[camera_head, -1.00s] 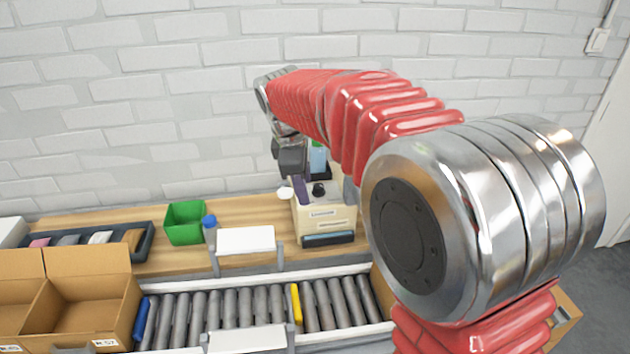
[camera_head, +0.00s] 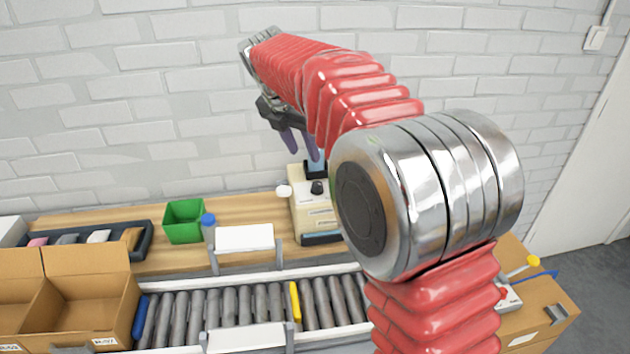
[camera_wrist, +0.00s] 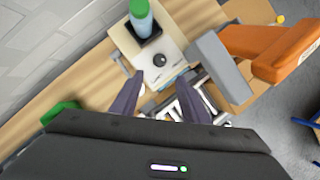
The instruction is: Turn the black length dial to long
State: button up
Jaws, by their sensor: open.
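The black length dial (camera_head: 317,187) is a small round knob on top of the cream machine (camera_head: 313,211) on the wooden bench. It also shows in the wrist view (camera_wrist: 160,60), where its setting is too small to read. My gripper (camera_head: 302,151) is open and empty, with its purple fingers apart, raised above the machine and clear of the dial. In the wrist view my gripper (camera_wrist: 160,78) points toward the machine, with the dial just beyond and between the fingertips.
A bottle with a green cap (camera_wrist: 139,8) stands on the machine behind the dial. A white round knob (camera_head: 284,192) is at the machine's left side. A green bin (camera_head: 184,222) and a blue-capped bottle (camera_head: 208,226) stand farther left. A roller conveyor (camera_head: 240,305) runs in front.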

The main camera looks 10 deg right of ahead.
aim_at(316, 184)
jog(key=shift+f, duration=0.1)
jog(key=x, duration=1.3)
jog(key=shift+w+d+f, duration=0.1)
jog(key=shift+d+f, duration=0.05)
jog(key=shift+f, duration=0.15)
jog(key=shift+c, duration=0.3)
jog(key=c, duration=1)
